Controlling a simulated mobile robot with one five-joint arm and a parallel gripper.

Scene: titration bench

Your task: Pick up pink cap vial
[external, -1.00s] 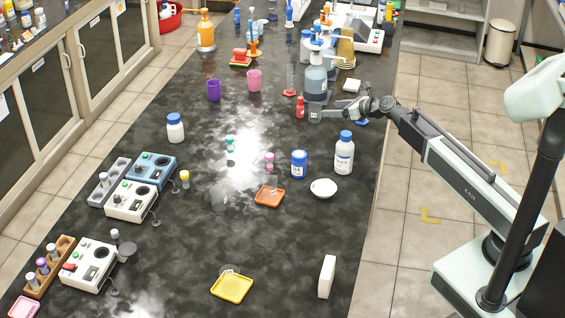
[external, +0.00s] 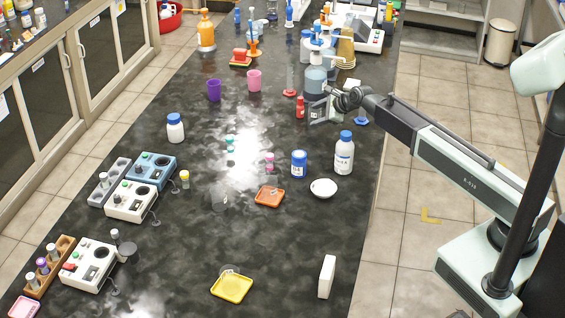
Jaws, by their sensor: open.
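A small vial with a pink cap (external: 269,160) stands upright on the dark bench, behind the orange tray and left of a blue-lidded jar. My gripper (external: 318,112) is open, at the right side of the bench, beyond the white bottle and above and to the right of the vial in the picture. It is clearly apart from the vial. It appears to hold nothing.
A blue-lidded jar (external: 299,164), a white bottle with a blue cap (external: 344,153) and a white bowl (external: 323,188) stand right of the vial. An orange tray (external: 269,198) lies in front. A red bottle (external: 300,108) stands close to my gripper. Bench left of the vial is mostly clear.

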